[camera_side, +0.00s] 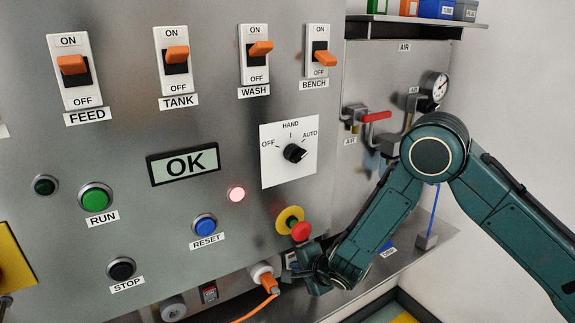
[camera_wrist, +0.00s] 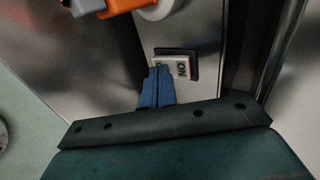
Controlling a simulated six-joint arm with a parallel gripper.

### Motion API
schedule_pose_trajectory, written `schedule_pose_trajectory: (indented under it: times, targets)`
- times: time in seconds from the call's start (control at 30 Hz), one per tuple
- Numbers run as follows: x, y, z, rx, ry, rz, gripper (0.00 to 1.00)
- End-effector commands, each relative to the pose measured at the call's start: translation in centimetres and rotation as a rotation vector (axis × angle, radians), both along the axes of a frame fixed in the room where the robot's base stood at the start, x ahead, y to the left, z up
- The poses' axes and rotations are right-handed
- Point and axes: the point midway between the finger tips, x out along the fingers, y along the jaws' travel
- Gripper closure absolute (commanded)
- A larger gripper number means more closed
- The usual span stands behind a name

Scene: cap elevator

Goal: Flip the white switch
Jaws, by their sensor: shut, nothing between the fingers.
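My gripper (camera_side: 290,274) is low at the panel's lower edge. In the wrist view, its blue fingers (camera_wrist: 156,88) are shut with nothing between them. Their tips overlap the lower left end of the switch, so that end and its setting are hidden. I cannot tell whether the tips touch it.
An orange plug and cable (camera_side: 269,284) sit just left of my gripper. A red emergency button (camera_side: 301,231) on a yellow collar is just above it. Several orange-levered switches line the panel's top.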

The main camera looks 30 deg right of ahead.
Motion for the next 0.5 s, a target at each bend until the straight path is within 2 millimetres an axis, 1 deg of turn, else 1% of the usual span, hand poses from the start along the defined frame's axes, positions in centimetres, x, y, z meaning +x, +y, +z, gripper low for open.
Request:
schedule_pose_trajectory:
  times: [0.17,0.27,0.5]
  targets:
    - [0.03,-0.01,-0.03,0.000,0.000,0.000,1.00]
    - [0.43,0.00,-0.35,-0.001,0.000,-0.001,1.00]
    - [0.38,0.00,-0.19,0.000,-0.002,0.000,1.00]
